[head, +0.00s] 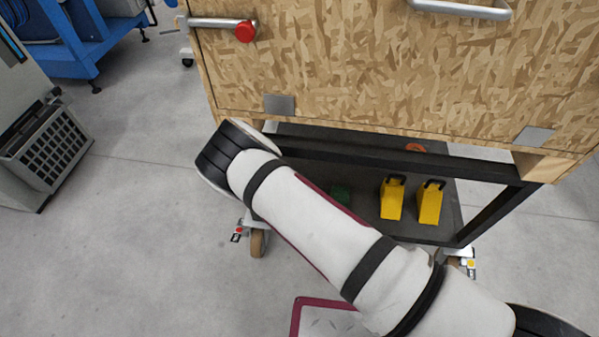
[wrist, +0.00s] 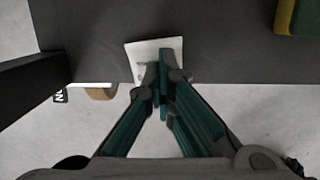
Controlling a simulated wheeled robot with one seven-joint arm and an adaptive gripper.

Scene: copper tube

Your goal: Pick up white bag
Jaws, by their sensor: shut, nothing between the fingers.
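A small flat white piece, which looks like the white bag (wrist: 173,47), lies at the edge of a dark shelf in the wrist view. My gripper (wrist: 159,72) has its two teal fingers closed together, with the tips over the near part of the white piece. The tips hide some of it, and I cannot tell whether they touch it. Nothing shows held between the fingers. In the head view neither the bag nor my gripper can be made out; my white arm crosses in front of the shelf.
The dark lower shelf (head: 447,190) sits under a wooden cabinet (head: 390,70). Two yellow blocks (head: 392,198) (head: 430,203) with black handles stand on it. A dark frame bar (wrist: 30,85) is at left in the wrist view. Open floor (head: 140,250) lies left.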

